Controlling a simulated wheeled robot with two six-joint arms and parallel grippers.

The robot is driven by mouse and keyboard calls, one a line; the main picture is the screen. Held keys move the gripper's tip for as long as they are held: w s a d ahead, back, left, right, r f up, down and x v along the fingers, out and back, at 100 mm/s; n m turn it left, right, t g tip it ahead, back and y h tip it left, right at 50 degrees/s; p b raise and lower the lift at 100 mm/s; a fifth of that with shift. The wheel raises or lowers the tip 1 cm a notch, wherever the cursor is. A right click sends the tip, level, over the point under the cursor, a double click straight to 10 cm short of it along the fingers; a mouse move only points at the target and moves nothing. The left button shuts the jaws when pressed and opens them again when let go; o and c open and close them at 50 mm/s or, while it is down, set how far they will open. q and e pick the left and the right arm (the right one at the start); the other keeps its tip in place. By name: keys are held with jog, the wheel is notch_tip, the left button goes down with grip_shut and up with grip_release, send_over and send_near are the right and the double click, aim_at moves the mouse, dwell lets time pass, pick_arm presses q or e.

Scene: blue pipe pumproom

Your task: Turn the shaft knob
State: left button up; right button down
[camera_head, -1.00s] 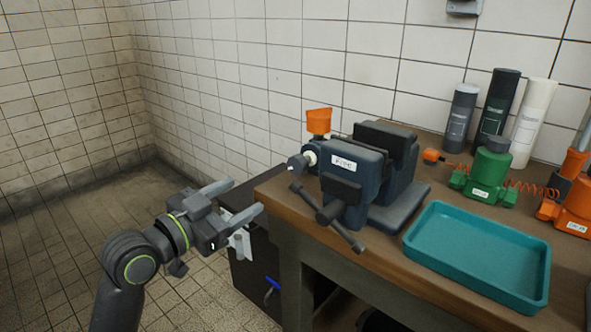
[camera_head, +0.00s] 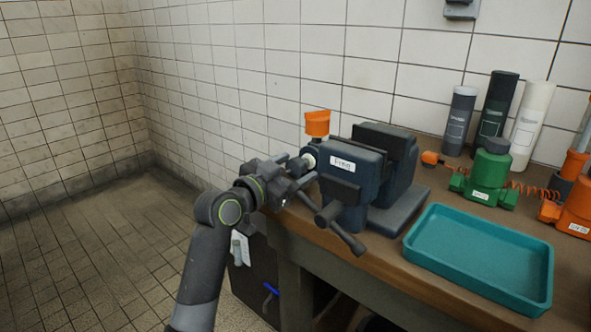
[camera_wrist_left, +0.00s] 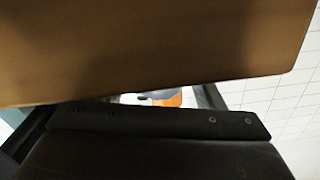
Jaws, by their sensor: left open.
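The shaft knob (camera_head: 307,151) is a small dark grey knob on a pale shaft, at the left end of the blue-grey vise (camera_head: 345,163) in the head view. My right gripper is not in view.
The vise stands on the wooden workbench (camera_head: 375,259), with its handle bar (camera_head: 345,232) sticking out over the front edge near my gripper. A teal tray (camera_head: 480,255), a green device (camera_head: 490,172) and several cylinders stand to the right. Floor space at left is free.

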pick_arm(q)
jog(key=shift+w+d, duration=0.3)
jog(key=shift+w, duration=0.05)
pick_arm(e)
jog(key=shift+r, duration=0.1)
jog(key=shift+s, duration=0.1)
pick_arm(q)
jog(key=c, duration=1)
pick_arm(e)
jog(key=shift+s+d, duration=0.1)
pick_arm(q)
jog(key=shift+r+p, duration=0.1)
jog(key=shift+p, duration=0.3)
jog(key=n+p, duration=0.5)
jog(key=shift+n+p, duration=0.3)
jog(key=shift+n, duration=0.1)
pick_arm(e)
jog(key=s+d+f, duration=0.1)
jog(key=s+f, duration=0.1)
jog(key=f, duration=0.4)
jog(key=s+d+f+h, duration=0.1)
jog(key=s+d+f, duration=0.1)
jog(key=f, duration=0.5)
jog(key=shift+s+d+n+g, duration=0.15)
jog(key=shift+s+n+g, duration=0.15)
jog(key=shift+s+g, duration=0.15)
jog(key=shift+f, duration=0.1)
